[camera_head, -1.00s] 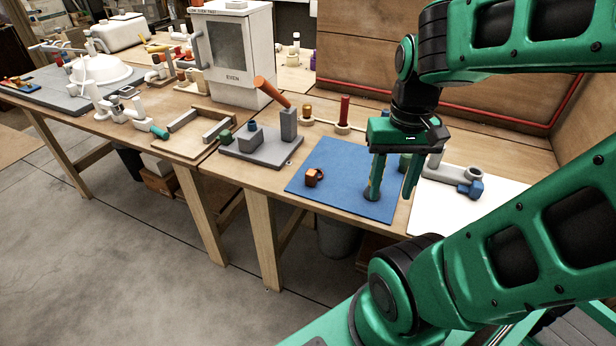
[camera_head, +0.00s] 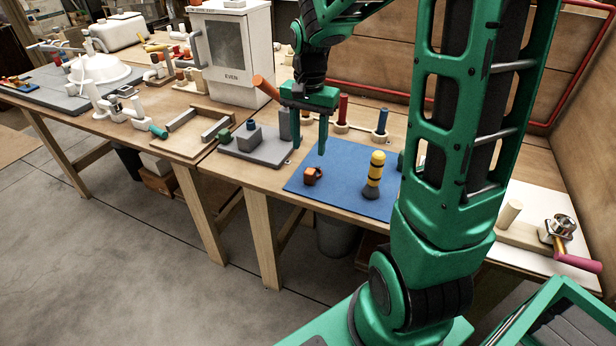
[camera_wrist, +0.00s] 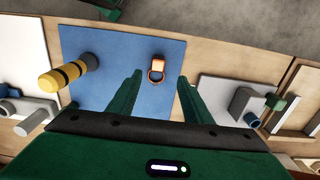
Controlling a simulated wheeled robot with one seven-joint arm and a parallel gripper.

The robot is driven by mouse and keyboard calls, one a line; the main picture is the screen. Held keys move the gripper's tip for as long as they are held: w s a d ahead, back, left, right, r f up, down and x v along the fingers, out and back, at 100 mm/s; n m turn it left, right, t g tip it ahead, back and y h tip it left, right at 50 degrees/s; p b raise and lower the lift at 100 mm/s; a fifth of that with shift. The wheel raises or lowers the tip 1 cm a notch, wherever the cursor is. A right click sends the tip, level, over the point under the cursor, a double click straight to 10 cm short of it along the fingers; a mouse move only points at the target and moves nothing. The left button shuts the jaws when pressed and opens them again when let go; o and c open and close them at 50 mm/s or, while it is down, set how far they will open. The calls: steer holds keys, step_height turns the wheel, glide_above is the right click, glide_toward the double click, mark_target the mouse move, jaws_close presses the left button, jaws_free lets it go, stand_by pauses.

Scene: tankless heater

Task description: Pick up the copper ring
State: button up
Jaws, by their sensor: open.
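The copper ring (camera_head: 312,176) lies on the blue mat (camera_head: 345,188), near its left edge. It has a small block-like part on one side. In the wrist view the ring (camera_wrist: 156,73) shows ahead of and between my two fingers, apart from both. My gripper (camera_head: 309,146) is open and empty, above the ring and slightly behind it in the head view. In the wrist view my gripper (camera_wrist: 160,85) has its green fingers spread on either side of the ring. Nothing hides the ring.
A yellow and black striped post (camera_head: 374,172) stands on the mat right of the ring. A grey base with blocks (camera_head: 262,152) is to the left. Red (camera_head: 342,110) and blue (camera_head: 382,122) posts stand behind. My arm hides the mat's right side.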

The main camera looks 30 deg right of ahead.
glide_above(310, 170)
step_height(310, 170, down, 5)
steer(key=shift+w+a+r, duration=0.1)
steer(key=shift+a+r, duration=0.05)
steer(key=shift+d+f, duration=0.2)
steer(key=shift+f, duration=2.6)
jaws_close()
